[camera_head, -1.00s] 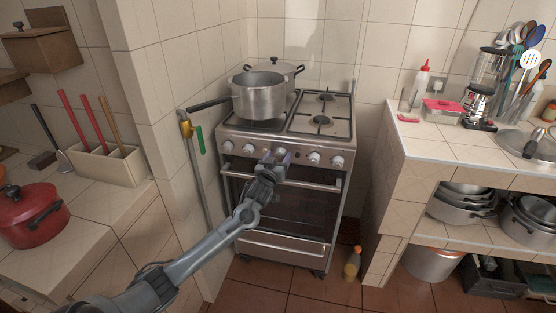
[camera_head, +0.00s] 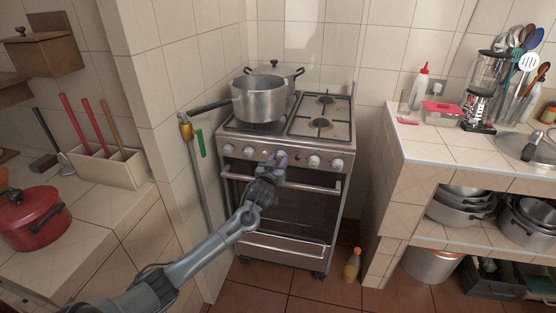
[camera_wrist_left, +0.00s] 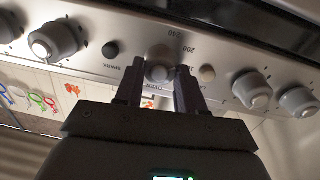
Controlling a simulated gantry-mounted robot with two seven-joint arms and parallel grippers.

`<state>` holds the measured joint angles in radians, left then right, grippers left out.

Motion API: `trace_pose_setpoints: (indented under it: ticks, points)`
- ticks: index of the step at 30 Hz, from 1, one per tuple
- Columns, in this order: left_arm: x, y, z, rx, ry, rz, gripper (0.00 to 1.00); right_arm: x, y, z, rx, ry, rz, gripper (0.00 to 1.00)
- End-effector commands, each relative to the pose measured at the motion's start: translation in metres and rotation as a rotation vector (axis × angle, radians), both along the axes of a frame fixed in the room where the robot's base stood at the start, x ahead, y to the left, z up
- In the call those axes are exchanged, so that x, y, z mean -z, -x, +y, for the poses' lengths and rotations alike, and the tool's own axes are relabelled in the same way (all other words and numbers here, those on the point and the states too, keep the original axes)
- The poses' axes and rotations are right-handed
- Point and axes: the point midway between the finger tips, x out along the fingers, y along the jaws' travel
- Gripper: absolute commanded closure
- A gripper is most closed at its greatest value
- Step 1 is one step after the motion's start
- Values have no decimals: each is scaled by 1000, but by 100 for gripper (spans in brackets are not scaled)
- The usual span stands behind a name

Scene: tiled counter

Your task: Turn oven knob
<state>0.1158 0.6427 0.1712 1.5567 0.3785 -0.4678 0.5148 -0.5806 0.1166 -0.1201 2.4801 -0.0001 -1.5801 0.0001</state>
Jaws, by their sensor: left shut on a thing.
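The oven (camera_head: 290,215) stands between a tiled wall and a counter, with a row of knobs on its front panel. My left gripper (camera_head: 278,160) reaches the middle of that panel. In the left wrist view my left gripper (camera_wrist_left: 160,85) has its two fingers on either side of the middle oven knob (camera_wrist_left: 159,65), shut on it. Printed numbers such as 200 and 240 show around this knob. Other knobs (camera_wrist_left: 54,39) sit to both sides of it. In the head view the gripper hides the held knob. My right gripper is not in view.
A pot (camera_head: 259,98) with a long handle and a lidded pot stand on the hob. A hose with a yellow valve (camera_head: 186,130) runs down the wall left of the oven. A bottle (camera_head: 352,265) stands on the floor at right.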

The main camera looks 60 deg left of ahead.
Motion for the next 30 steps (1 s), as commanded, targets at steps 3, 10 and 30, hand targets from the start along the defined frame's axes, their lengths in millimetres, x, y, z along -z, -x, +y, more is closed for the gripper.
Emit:
trace_pose_setpoints:
  ticks: [3, 10, 30]
  points:
    - [-5, 0, 0, 1, -47, 48, 92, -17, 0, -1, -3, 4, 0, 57]
    - [-7, -1, -1, 1, -181, 180, 92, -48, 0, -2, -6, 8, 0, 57]
    - [-5, -2, -2, 1, -642, 623, 92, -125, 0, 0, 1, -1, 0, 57]
